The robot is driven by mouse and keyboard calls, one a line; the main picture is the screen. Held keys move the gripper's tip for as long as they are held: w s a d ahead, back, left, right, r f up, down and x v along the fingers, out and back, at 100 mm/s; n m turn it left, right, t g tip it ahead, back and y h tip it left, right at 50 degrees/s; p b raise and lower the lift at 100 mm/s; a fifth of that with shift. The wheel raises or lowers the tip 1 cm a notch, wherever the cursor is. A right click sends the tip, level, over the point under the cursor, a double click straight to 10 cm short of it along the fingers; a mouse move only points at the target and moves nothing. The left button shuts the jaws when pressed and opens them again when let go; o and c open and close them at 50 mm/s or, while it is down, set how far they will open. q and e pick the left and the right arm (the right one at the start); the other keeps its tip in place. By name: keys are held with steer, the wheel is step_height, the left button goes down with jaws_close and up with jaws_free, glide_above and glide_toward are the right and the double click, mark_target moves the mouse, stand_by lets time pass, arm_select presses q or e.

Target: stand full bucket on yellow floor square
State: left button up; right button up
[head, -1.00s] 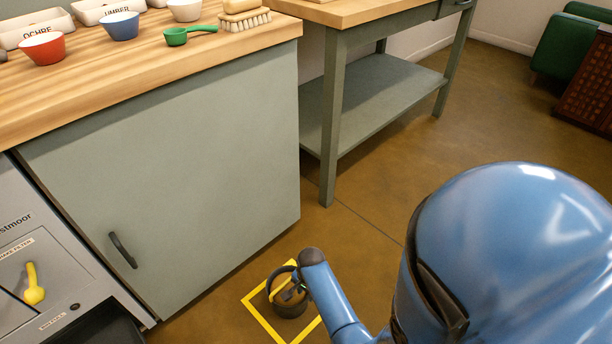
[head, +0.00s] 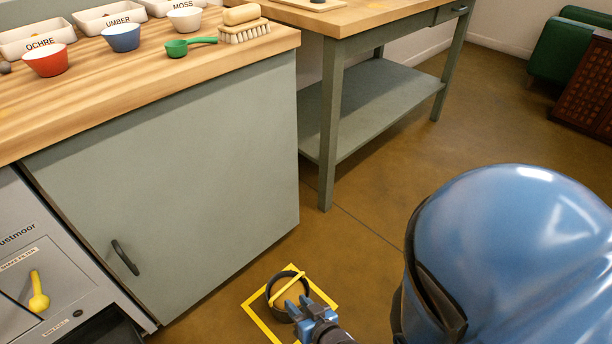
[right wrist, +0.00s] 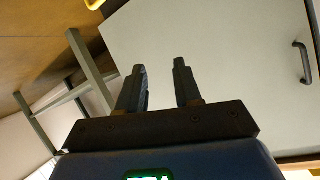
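The bucket (head: 270,292) stands on the floor inside the yellow square (head: 258,321) in the head view, its dark round rim showing. A yellow bar, perhaps its handle, lies across its top. What is inside is too small to tell. My right gripper (head: 299,306) is just on the near side of the bucket, partly in front of it. In the right wrist view the two fingers (right wrist: 160,88) are apart with nothing between them. A bit of yellow (right wrist: 93,3) shows at that view's top edge. My left gripper is not in view.
A grey-green cabinet (head: 170,190) stands left of the square. A machine with a yellow lever (head: 38,295) is at the lower left. A shelved table (head: 375,100) stands behind. The brown floor to the right of the square is clear.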

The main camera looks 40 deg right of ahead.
steer(key=s+a+r+n+t, duration=0.1)
steer(key=s+r+n+t, duration=0.1)
steer(key=r, duration=0.5)
steer(key=s+a+r+n+t+y, duration=0.1)
steer(key=s+r+n+t, duration=0.1)
steer(key=r, duration=0.6)
steer(key=shift+s+a+t, duration=0.25)
steer(key=shift+s+t, duration=0.25)
steer(key=shift+s, duration=0.35)
